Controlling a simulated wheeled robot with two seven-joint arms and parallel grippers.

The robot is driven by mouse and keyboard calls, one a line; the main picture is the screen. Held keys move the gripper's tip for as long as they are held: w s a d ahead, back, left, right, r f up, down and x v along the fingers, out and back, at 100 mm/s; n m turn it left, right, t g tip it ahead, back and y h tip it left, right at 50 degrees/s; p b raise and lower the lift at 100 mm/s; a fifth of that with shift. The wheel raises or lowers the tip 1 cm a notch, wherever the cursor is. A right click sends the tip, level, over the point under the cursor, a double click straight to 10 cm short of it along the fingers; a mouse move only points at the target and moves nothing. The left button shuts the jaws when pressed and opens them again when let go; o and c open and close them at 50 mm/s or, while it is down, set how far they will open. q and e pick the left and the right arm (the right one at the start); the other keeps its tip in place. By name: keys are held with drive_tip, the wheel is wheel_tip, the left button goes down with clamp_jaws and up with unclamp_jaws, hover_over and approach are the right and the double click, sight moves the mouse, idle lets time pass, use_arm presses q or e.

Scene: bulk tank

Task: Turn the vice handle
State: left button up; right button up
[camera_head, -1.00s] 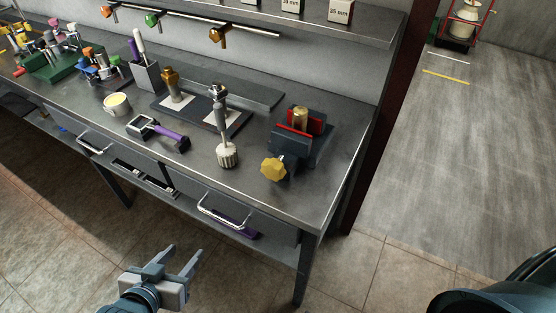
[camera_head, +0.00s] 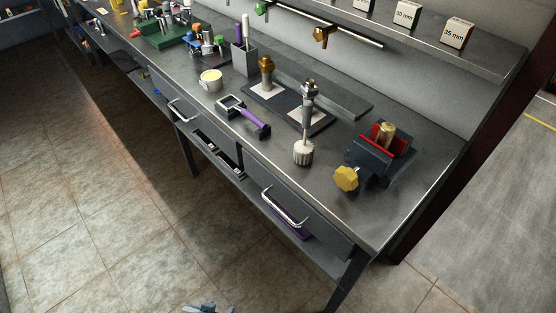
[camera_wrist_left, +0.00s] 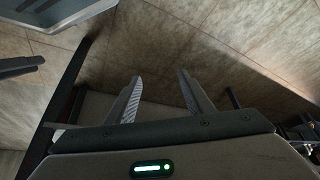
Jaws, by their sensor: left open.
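The vice (camera_head: 372,163) is dark blue-grey with red jaws and stands near the right end of the workbench. A brass-coloured cylinder (camera_head: 386,131) stands upright between its jaws. The yellow lobed vice handle (camera_head: 346,178) faces the bench's front edge. My left gripper (camera_head: 208,309) barely shows at the bottom edge of the head view, well below and left of the handle. In the left wrist view its two fingers (camera_wrist_left: 164,88) are apart with nothing between them. The vice cannot be made out in that view. My right gripper is not in view.
A shelf with boxes (camera_head: 457,33) hangs above. The tiled floor in front is clear.

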use_arm(q)
drive_tip(key=s+d+f+t+h, duration=0.1)
drive_tip(key=s+f, duration=0.3)
drive_tip(key=f, duration=1.1)
drive_tip(key=shift+d+f+t, duration=0.35)
drive_tip(key=shift+d+t, duration=0.15)
drive_tip(key=shift+d, duration=0.2)
